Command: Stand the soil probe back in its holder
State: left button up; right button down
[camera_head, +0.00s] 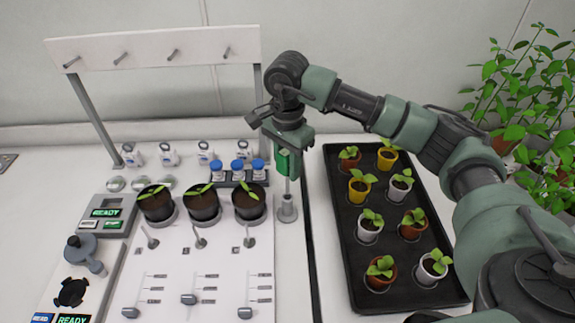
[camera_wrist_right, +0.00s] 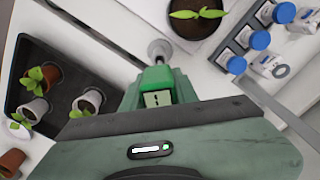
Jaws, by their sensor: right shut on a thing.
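The soil probe has a green handle (camera_head: 283,163) and a thin pale shaft, and it hangs upright below my right gripper (camera_head: 290,148). My right gripper is shut on the handle. The holder, a grey round post on a wider base (camera_head: 287,211), stands directly below the probe at the right edge of the white board. The shaft lines up with the holder's top; I cannot tell whether its tip is inside. In the right wrist view the green handle (camera_wrist_right: 157,80) sits between the jaws, with the holder (camera_wrist_right: 160,50) just beyond it. My left gripper is out of view.
A black tray (camera_head: 329,190) of potted seedlings lies close to the right. Dark pots (camera_head: 203,206) stand on the board to the left, with a rack of blue-capped bottles (camera_head: 237,167) behind. A white peg rail (camera_head: 150,48) rises at the back left.

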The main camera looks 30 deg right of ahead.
aim_at(288, 194)
jog(key=shift+b, duration=0.4)
dwell(0.4)
jog(key=shift+f, duration=0.15)
dwell(0.4)
jog(key=shift+f+b, duration=3.05)
jog(key=shift+f, duration=0.45)
jog(key=c, duration=1)
grip_release()
